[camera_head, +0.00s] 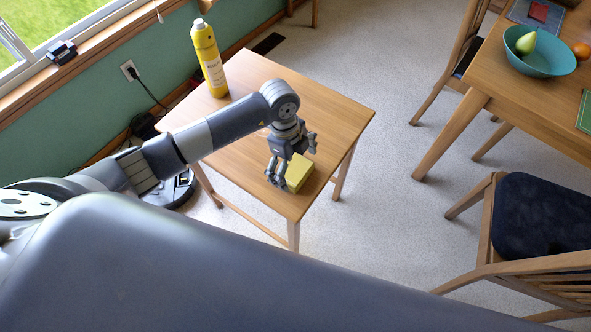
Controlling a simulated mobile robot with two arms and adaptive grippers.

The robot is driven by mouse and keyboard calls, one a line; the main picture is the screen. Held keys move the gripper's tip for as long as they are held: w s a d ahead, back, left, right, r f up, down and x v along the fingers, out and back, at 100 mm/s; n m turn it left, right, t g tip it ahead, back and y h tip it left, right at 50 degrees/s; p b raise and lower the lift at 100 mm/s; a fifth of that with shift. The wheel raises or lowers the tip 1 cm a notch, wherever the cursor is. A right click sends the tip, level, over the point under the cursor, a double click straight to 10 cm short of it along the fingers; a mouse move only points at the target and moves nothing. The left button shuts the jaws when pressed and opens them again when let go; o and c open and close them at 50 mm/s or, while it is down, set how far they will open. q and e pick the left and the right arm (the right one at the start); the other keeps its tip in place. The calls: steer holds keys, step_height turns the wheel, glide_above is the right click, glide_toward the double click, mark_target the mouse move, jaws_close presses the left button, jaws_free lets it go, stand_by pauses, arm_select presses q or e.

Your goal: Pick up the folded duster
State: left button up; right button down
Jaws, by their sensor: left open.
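The folded duster (299,173) is a small yellow block on the small wooden table (330,107), near its front corner. My left gripper (291,163) points down at the duster with its fingers spread open. One finger is at the duster's left side and the other is behind it, towards the upper right. The gripper hides part of the duster's far side. I cannot tell whether the fingers touch it. My right gripper is not in view.
A yellow spray can (209,62) stands at the table's back left corner. A larger table with a teal bowl (540,56) is at the right. A chair with a dark cushion (545,212) stands at the lower right. The floor between the tables is clear.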

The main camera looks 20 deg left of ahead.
mark_target(297, 170)
arm_select(q)
steer(key=shift+f, duration=0.25)
steer(key=c, duration=1)
steer(key=shift+o, duration=0.2)
steer(key=shift+r, duration=0.1)
steer(key=shift+r, duration=0.45)
step_height(297, 170, up, 3)
steer(key=shift+w+f+b, duration=0.1)
steer(key=shift+f+b, duration=0.05)
steer(key=shift+b, duration=0.15)
steer(key=s+a, duration=0.2)
steer(key=s, duration=0.3)
steer(key=s+a+r+b, duration=0.1)
steer(key=s+a, duration=0.1)
steer(key=s, duration=0.2)
steer(key=s+a, duration=0.3)
steer(key=s, duration=0.2)
steer(key=shift+s+r+b, duration=0.15)
steer(key=shift+s+b, duration=0.15)
steer(key=shift+b, duration=0.1)
